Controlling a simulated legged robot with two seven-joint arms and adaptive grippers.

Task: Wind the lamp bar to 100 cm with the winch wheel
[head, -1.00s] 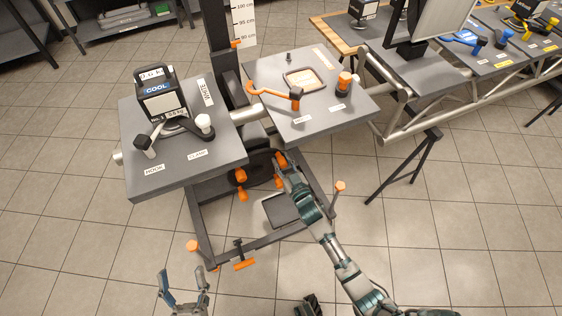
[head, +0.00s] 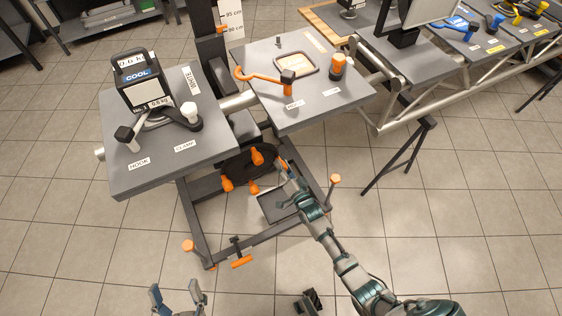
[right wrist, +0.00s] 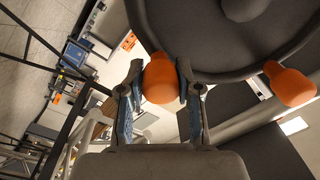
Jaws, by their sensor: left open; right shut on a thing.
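The winch wheel (head: 240,164) is a dark disc with several orange knobs, low on the stand between two grey tables. My right gripper (head: 283,168) is at the wheel's right side, shut on one orange knob. In the right wrist view its fingers sit on both sides of that knob (right wrist: 160,80), and another knob (right wrist: 289,84) shows to the right. The height scale (head: 232,14) on the mast (head: 205,40) shows 95 and 90 cm labels. An orange pointer (head: 220,29) is close to the 90 cm label. The lamp bar itself is out of view. My left gripper (head: 177,294) is open and empty, low at the left.
The right table (head: 300,115) holds an orange hook tool (head: 262,78) and an orange-topped cylinder (head: 338,66). The stand's base frame has orange screw handles (head: 241,262). Tiled floor is free in front.

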